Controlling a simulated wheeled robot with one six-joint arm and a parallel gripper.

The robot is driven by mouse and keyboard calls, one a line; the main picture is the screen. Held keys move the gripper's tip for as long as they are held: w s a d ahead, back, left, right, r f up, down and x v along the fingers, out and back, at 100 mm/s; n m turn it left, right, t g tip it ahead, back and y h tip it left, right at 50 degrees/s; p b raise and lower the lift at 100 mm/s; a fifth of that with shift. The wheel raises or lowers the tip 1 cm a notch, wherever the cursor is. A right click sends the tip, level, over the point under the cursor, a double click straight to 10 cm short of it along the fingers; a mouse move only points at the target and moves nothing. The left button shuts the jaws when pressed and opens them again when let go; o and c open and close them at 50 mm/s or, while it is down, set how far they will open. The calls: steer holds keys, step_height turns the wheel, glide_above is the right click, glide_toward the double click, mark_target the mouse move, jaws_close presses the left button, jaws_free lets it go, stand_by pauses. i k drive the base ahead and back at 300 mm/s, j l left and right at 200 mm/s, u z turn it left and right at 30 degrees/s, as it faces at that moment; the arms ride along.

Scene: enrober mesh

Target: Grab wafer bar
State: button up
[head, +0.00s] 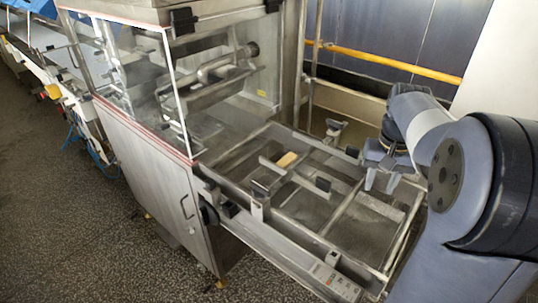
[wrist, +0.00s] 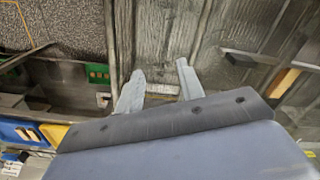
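The wafer bar (head: 287,160) is a small tan block lying in the middle of the mesh bed of the machine in the head view. In the wrist view a tan block, seemingly the same bar (wrist: 284,82), shows at the right edge, partly cut by a metal rail. My gripper (head: 382,181) hangs above the right side of the bed, to the right of the bar and apart from it. Its two fingers (wrist: 160,80) are spread with nothing between them, so it is open and empty.
Metal rails and cross bars frame the bed (head: 350,226), with black clamp blocks (head: 323,184) standing along them. A clear-sided hood (head: 215,85) covers the left part. A control panel (head: 335,281) sits on the front edge. A yellow pipe (head: 390,62) runs behind.

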mark_target(287, 160)
steer(key=i+j+z, duration=0.15)
steer(key=j, duration=0.25)
steer(key=i+j+z, duration=0.2)
steer(key=j, duration=0.25)
steer(key=i+j+z, duration=0.15)
steer(key=j, duration=0.3)
steer(key=i+j+z, duration=0.15)
steer(key=j, duration=0.35)
steer(key=j+z, duration=0.15)
steer(key=j, duration=0.3)
